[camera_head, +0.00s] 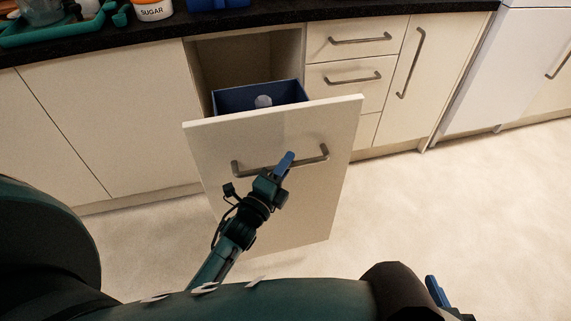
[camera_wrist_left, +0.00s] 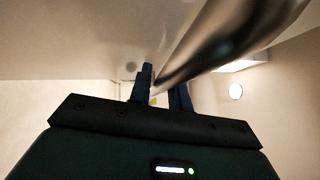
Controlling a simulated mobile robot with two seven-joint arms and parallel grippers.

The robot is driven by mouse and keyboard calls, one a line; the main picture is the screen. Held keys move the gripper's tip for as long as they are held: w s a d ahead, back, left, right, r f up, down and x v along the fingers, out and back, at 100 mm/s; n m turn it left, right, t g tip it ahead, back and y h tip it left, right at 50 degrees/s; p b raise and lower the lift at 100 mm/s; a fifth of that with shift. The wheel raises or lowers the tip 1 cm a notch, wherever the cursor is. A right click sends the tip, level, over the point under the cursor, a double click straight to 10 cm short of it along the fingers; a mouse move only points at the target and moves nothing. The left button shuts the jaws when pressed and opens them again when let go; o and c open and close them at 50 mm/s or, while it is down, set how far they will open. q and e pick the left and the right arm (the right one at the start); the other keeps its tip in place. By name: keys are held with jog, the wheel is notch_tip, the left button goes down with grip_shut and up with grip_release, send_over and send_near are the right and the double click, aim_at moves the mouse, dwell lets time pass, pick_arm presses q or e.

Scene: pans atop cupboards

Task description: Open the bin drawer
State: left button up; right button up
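The bin drawer (camera_head: 262,207) has a tall cream front and stands pulled well out of the cupboard, with a blue bin (camera_head: 232,101) behind the front. Its grey bar handle (camera_head: 312,155) runs across the upper part of the front. My left gripper (camera_head: 285,164) is at the handle, its blue finger crossing the bar. My right gripper (camera_head: 437,292) shows only partly at the bottom right, away from the drawer.
A dark countertop (camera_head: 270,17) above holds a green tray (camera_head: 48,38) and a sugar tub (camera_head: 152,10). Small drawers (camera_head: 347,75) and a cupboard door (camera_head: 408,75) are shut to the right. A white appliance (camera_head: 510,65) stands further right. The pale floor (camera_head: 440,210) at right is clear.

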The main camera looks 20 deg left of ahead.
pick_arm(q)
jog(key=o, duration=0.3)
jog(key=shift+o, duration=0.2)
jog(key=v, duration=1.3)
jog(key=shift+s, duration=0.1)
